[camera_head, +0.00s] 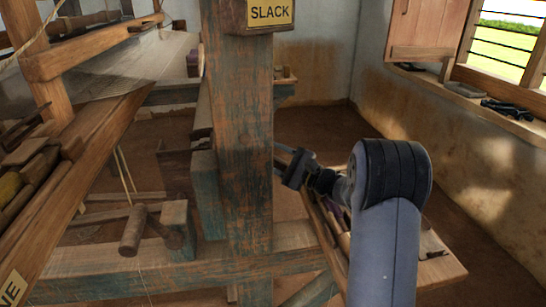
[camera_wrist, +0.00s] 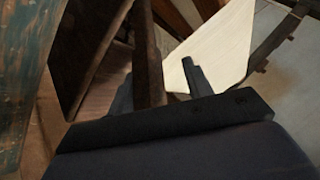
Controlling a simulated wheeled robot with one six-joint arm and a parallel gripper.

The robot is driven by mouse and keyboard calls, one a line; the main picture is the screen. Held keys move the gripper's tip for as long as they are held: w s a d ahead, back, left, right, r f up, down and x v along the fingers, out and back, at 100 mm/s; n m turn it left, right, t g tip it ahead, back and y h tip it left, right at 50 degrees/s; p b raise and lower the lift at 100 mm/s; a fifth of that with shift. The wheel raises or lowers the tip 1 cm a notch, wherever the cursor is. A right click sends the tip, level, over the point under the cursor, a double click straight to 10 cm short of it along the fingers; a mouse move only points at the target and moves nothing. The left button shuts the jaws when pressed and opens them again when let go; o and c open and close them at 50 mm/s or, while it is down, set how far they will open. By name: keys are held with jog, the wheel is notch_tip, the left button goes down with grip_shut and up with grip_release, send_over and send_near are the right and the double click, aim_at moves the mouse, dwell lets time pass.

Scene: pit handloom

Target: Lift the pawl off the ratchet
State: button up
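My gripper (camera_head: 298,168) is just right of the thick blue-green post (camera_head: 245,150) in the head view. In the wrist view its two dark fingers (camera_wrist: 158,88) are apart. A dark wooden bar (camera_wrist: 147,50) runs between them towards the palm. It is close to the left finger, with a gap to the right finger. The bar may be the pawl, but I cannot be sure. I cannot make out the ratchet's teeth in either view. The post hides what lies behind it in the head view.
A "SLACK" sign (camera_head: 270,12) is on the post. A wooden bench (camera_head: 440,270) is under my arm. Pale cloth (camera_wrist: 215,50) shows in the wrist view. Open floor (camera_head: 320,125) lies behind.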

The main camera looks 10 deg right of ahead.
jog(key=v, duration=1)
jog(key=shift+s+d+p, duration=0.2)
jog(key=shift+d+p, duration=0.1)
jog(key=shift+a, duration=0.15)
